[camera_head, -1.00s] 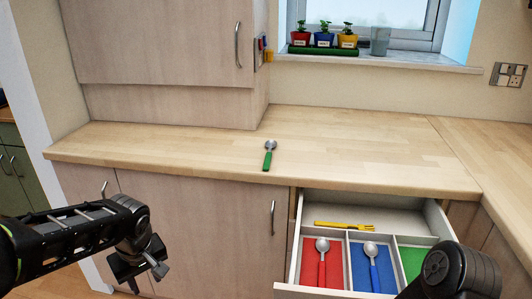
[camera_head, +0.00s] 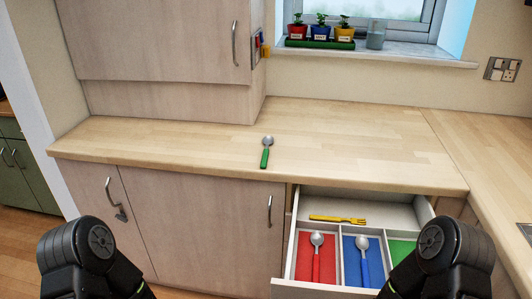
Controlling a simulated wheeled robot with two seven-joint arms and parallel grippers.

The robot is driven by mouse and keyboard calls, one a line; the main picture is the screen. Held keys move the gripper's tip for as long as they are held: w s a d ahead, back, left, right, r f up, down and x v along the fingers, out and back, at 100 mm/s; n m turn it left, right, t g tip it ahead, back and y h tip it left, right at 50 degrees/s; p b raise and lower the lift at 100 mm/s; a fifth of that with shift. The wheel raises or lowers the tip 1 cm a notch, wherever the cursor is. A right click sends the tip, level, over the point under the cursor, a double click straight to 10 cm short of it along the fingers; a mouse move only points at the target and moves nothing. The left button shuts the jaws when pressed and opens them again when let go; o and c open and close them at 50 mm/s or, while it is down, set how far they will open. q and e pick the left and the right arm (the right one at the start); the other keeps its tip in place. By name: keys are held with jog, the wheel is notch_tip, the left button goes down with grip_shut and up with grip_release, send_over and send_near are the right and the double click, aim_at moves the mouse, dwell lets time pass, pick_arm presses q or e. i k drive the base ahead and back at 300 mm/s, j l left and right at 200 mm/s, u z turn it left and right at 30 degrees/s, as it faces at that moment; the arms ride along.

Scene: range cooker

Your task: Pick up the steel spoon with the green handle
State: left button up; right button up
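The steel spoon with the green handle (camera_head: 265,152) lies on the wooden worktop (camera_head: 340,140), near its front edge and left of the open drawer. Its steel bowl points to the back and its green handle points to the front. Nothing touches it. Dark links of my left arm show at the lower left and of my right arm at the lower right. I cannot make out either gripper in the picture. Both arm links are well below and in front of the spoon.
An open drawer (camera_head: 282,290) holds a red-handled spoon (camera_head: 316,262) in a red compartment, a blue-handled spoon (camera_head: 366,262) in a blue one, and a yellow fork (camera_head: 338,219) behind. The green compartment (camera_head: 401,251) looks empty where visible.

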aim_at(268, 141)
jog(key=k, duration=0.65)
jog(key=z, duration=2.75)
jog(key=k+j, duration=0.15)
jog(key=j, duration=0.25)
jog(key=k+j, duration=0.2)
jog(key=j, duration=0.2)
jog(key=k+j, duration=0.15)
jog(key=j, duration=0.3)
jog(key=k+j, duration=0.15)
jog(key=j, duration=0.25)
jog(key=k+j, duration=0.2)
jog(key=j, duration=0.2)
jog(key=k+j, duration=0.15)
jog(key=j, duration=0.25)
jog(key=k+j, duration=0.15)
jog(key=j, duration=0.3)
jog(key=k+j, duration=0.2)
jog(key=j, duration=0.2)
